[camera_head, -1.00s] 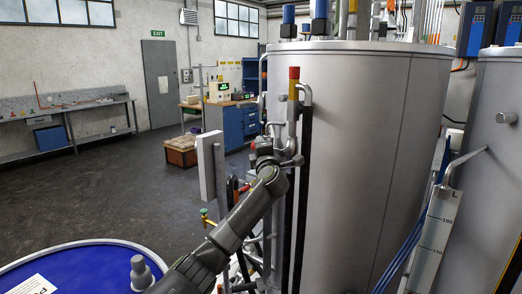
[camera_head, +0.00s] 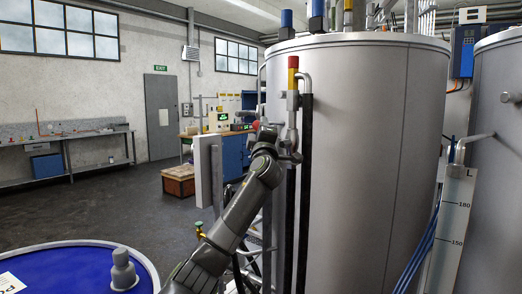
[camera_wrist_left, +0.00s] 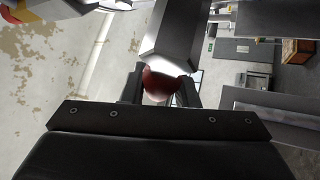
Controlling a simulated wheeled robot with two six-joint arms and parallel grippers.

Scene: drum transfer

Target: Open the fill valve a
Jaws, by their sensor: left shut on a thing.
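My left gripper (camera_head: 284,146) is at the pipework in front of the large grey tank (camera_head: 360,150). In the left wrist view, the jaws (camera_wrist_left: 160,88) are shut on a dark red rounded piece (camera_wrist_left: 160,82), which looks like a valve handle. A grey block-like part (camera_wrist_left: 180,35) stands just beyond it. I see no label showing which valve this is. A red and yellow fitting (camera_head: 293,72) stands upright above the gripper. My right gripper is not in view.
A blue drum (camera_head: 75,272) with a grey cap stands at lower left. A small green-handled valve (camera_head: 199,227) is left of my forearm. A pale upright panel (camera_head: 203,168) is close to the wrist. A second tank (camera_head: 500,150) and gauge (camera_head: 452,225) are at right.

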